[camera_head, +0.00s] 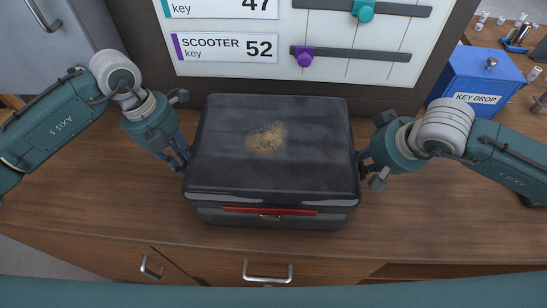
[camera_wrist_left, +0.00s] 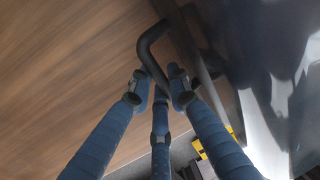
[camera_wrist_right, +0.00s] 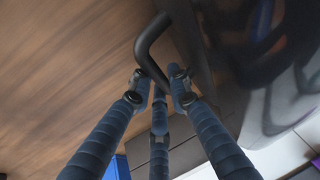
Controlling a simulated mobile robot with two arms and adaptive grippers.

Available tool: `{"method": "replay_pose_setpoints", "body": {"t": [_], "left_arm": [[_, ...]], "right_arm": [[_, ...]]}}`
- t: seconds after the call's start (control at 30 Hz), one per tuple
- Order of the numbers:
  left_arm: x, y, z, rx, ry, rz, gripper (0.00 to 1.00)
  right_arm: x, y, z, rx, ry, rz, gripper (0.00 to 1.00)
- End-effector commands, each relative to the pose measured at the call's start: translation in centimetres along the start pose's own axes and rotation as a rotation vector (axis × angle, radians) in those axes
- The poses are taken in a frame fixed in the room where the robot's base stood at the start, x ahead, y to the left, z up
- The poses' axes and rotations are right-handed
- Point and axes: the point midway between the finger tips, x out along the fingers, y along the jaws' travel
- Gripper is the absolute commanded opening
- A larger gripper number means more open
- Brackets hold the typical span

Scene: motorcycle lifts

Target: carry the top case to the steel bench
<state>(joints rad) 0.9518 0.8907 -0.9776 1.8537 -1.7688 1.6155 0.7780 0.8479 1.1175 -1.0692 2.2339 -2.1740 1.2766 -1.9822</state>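The top case (camera_head: 275,150) is a closed, glossy black box with a red strip and latch at its front and a tan dusty patch on its lid. It sits flat on a brown wooden counter. My left gripper (camera_head: 182,160) is at its left side, and my right gripper (camera_head: 364,165) is at its right side. In the left wrist view the blue fingers (camera_wrist_left: 158,88) stand straight and apart around a black side handle (camera_wrist_left: 152,50). The right wrist view shows the same, with fingers (camera_wrist_right: 159,88) around the other handle (camera_wrist_right: 150,45). I cannot make out the steel bench.
The wooden counter (camera_head: 90,205) is clear on the left and in front. A key board (camera_head: 240,47) stands behind the case. A blue key drop box (camera_head: 475,80) stands at the right, near my right arm. Drawers with handles (camera_head: 267,272) are below the front edge.

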Motion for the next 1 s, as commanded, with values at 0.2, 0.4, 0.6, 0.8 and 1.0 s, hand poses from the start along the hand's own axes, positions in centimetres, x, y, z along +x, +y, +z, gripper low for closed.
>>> {"method": "replay_pose_setpoints", "body": {"t": [0.2,0.4,0.6,0.8,1.0], "left_arm": [[0.0,-0.1,0.0,0.001,-0.001,-0.001,0.00],[-0.3,-0.1,0.1,0.001,-0.004,-0.003,0.00],[-1.1,-0.3,0.1,0.001,-0.004,-0.003,0.00],[-2.8,-0.7,0.1,0.001,-0.004,-0.003,0.00],[-4.6,-1.0,0.1,0.001,-0.004,-0.003,0.00]], "right_arm": [[0.0,-0.1,0.0,-0.001,0.000,-0.001,0.00],[-0.2,-0.1,-0.2,-0.001,0.005,-0.003,0.00],[-1.0,-0.3,-0.5,-0.002,0.005,-0.004,0.00],[-2.6,-0.7,-1.2,-0.002,0.004,-0.004,0.00],[-4.2,-1.0,-1.8,-0.002,0.004,-0.004,0.00]]}}
